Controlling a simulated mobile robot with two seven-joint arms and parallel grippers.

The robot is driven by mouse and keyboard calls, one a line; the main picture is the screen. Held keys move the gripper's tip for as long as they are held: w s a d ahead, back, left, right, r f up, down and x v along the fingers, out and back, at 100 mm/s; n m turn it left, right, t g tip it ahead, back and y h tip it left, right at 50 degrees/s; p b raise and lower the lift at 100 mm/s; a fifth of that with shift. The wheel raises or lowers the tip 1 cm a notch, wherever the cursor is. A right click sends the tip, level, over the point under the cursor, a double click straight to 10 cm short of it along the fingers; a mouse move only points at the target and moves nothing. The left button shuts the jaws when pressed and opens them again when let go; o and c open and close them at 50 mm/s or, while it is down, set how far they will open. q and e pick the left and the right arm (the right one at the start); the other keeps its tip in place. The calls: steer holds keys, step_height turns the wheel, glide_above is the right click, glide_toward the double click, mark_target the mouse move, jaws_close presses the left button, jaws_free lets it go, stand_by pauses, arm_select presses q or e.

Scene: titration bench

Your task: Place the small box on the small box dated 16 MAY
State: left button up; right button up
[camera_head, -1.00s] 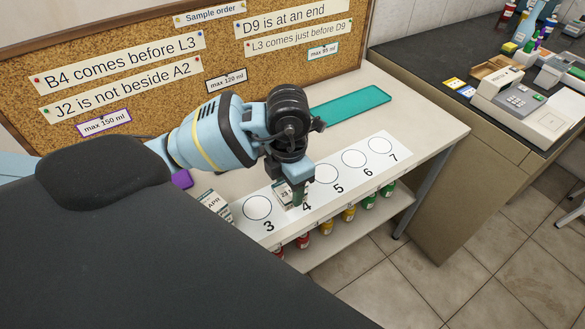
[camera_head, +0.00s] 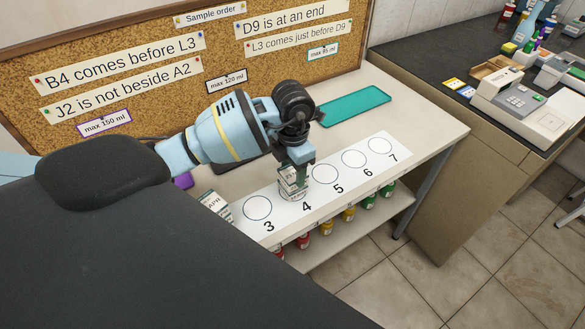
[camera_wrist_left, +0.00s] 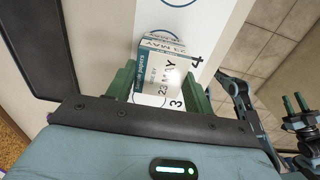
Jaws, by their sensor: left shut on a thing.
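My left gripper (camera_head: 298,172) is shut on a small white box (camera_head: 291,175) above the spot marked 4. In the left wrist view, the box (camera_wrist_left: 163,75) sits between the green fingers and reads 23 MAY. In the head view, white printed faces continue below the fingers; I cannot tell whether a second box is under the held one. Another small box (camera_head: 213,203), with APR partly readable, stands left of spot 3, partly hidden by my body. No 16 MAY date is readable. My right gripper (camera_wrist_left: 294,103) shows in the left wrist view, fingers apart and empty.
A white strip (camera_head: 325,190) has numbered circles; 3, 5, 6 and 7 are empty. Several coloured bottles (camera_head: 348,213) stand on the shelf below. The corkboard (camera_head: 190,60) bounds the back.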

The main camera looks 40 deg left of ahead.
mark_target(293, 172)
arm_select(q)
steer(key=shift+f, duration=0.2)
steer(key=shift+f, duration=0.1)
steer(key=shift+f, duration=0.1)
steer(key=o, duration=1)
step_height(293, 172, up, 12)
steer(key=shift+r, duration=0.2)
